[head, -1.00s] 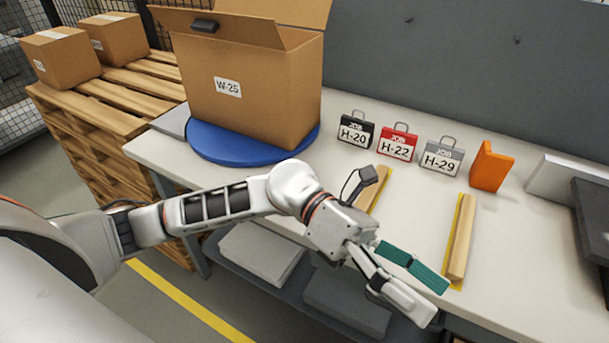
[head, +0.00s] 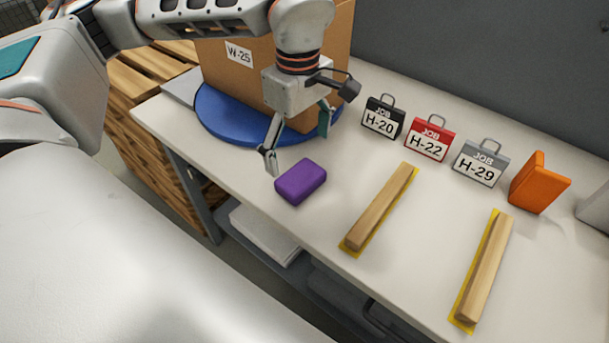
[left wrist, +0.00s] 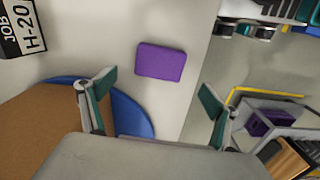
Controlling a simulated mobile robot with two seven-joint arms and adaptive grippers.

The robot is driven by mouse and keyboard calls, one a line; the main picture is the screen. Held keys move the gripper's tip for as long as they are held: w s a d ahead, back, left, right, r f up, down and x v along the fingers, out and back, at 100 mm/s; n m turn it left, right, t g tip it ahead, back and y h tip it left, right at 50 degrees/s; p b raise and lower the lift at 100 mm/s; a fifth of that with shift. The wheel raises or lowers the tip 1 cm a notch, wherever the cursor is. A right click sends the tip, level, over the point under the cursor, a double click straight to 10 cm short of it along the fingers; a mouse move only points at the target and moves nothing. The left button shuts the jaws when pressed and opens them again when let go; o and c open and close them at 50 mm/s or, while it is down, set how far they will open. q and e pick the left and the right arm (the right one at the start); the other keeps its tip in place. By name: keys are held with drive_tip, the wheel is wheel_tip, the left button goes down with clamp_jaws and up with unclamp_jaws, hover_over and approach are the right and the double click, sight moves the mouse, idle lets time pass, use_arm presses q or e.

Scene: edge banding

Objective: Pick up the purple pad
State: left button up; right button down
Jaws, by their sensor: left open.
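The purple pad (head: 300,183) lies flat on the white table near its front edge. It also shows in the left wrist view (left wrist: 161,61), ahead of the fingers and between their lines. My left gripper (head: 298,145) points down, open and empty, behind and above the pad in the head view. Its two fingers also show in the left wrist view (left wrist: 152,97), spread apart. The gripper does not touch the pad. My right gripper is not in view.
A cardboard box (head: 238,72) stands on a blue turntable (head: 215,118) close behind my left gripper. Job tags H-20 (head: 382,117), H-22 (head: 429,138) and H-29 (head: 479,163) and an orange block (head: 539,183) stand behind. Two wooden strips (head: 379,207) (head: 484,268) lie to the right.

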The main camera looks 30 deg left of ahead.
sight(301, 175)
use_arm(q)
wheel_tip(301, 175, down, 7)
drive_tip(key=shift+d+r+b, duration=0.1)
drive_tip(key=shift+b, duration=0.2)
drive_tip(key=shift+c, duration=0.4)
drive_tip(key=c, duration=0.9)
